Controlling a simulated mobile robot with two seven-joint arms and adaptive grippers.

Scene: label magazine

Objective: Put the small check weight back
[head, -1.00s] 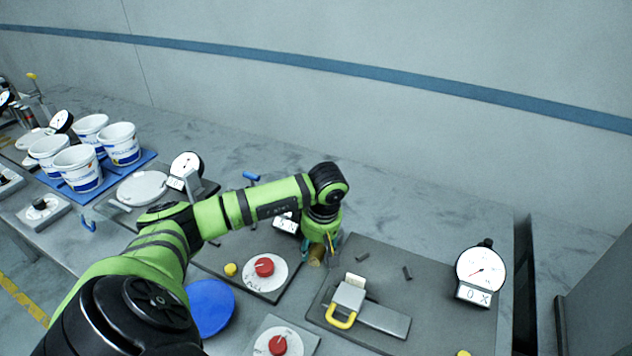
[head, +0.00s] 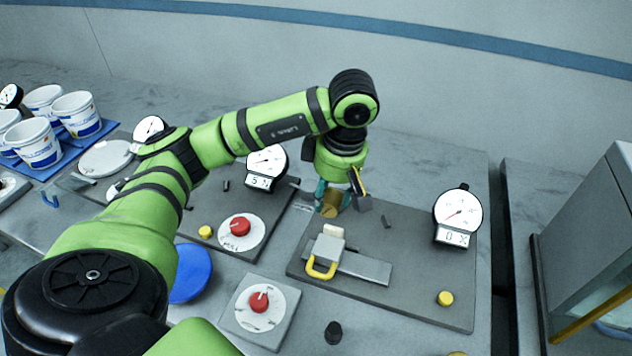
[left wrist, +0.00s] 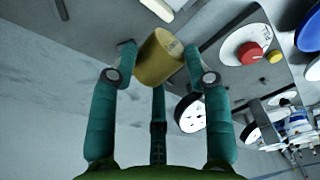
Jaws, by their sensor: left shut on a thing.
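My left gripper (head: 334,198) is shut on a brass-coloured cylinder, the small check weight (head: 331,206). In the left wrist view the weight (left wrist: 158,58) sits tilted in the picture between the teal fingertips (left wrist: 160,66), with faint marking on its end. The gripper is at the back left part of a dark grey plate (head: 420,295). I cannot tell whether the weight touches the plate. The fingers partly hide the weight in the head view. My right gripper is not in view.
The plate bears a yellow-handled slide (head: 322,262), a dial gauge (head: 458,215) reading 0 and a yellow knob (head: 445,298). Left are a second gauge (head: 266,165), red knobs (head: 241,226) and a blue disc (head: 190,272). A small dark cylinder (head: 333,332) stands in front.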

